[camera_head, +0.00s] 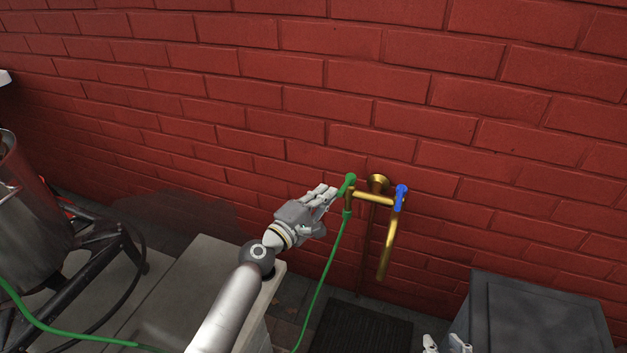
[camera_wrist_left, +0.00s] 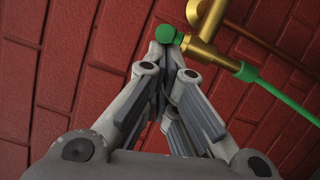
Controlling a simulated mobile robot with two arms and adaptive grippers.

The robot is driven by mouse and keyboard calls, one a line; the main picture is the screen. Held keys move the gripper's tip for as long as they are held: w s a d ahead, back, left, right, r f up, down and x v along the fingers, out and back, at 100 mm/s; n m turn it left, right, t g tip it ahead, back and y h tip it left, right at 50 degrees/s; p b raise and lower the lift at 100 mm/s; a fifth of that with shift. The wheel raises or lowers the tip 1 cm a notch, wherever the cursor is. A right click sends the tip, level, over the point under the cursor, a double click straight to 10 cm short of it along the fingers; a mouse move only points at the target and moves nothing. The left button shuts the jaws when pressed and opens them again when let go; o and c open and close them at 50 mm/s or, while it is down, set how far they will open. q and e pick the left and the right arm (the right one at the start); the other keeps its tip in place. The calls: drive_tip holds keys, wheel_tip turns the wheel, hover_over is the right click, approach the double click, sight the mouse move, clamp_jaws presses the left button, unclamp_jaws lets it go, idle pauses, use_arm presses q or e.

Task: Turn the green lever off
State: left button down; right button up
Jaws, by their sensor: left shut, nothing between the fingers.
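The green lever (camera_head: 347,184) sits on the left end of a brass double tap (camera_head: 374,197) on the brick wall. It tilts, its upper end leaning right. My left gripper (camera_head: 332,193) is shut and empty, its fingertips close to the left side of the lever; I cannot tell whether they touch. In the left wrist view the shut fingertips (camera_wrist_left: 172,62) are just below the lever's round green end (camera_wrist_left: 166,35), and the fingers hide part of what lies behind. My right gripper (camera_head: 445,345) shows only its fingertips, spread apart, at the bottom edge.
A blue lever (camera_head: 401,197) is on the tap's right end, above a brass spout (camera_head: 387,250). A green hose (camera_head: 325,275) hangs from the left outlet. A dark box (camera_head: 535,315) stands lower right. A pale counter (camera_head: 210,262) lies under my left arm, with a metal pot (camera_head: 25,215) at left.

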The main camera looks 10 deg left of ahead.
use_arm(q)
drive_tip(key=shift+d, duration=0.15)
use_arm(e)
drive_tip(key=shift+s+d+f, duration=0.1)
drive_tip(key=shift+s+f, duration=0.05)
drive_tip(key=shift+s, duration=0.1)
use_arm(q)
drive_tip(key=shift+s, duration=0.1)
idle(0.3)
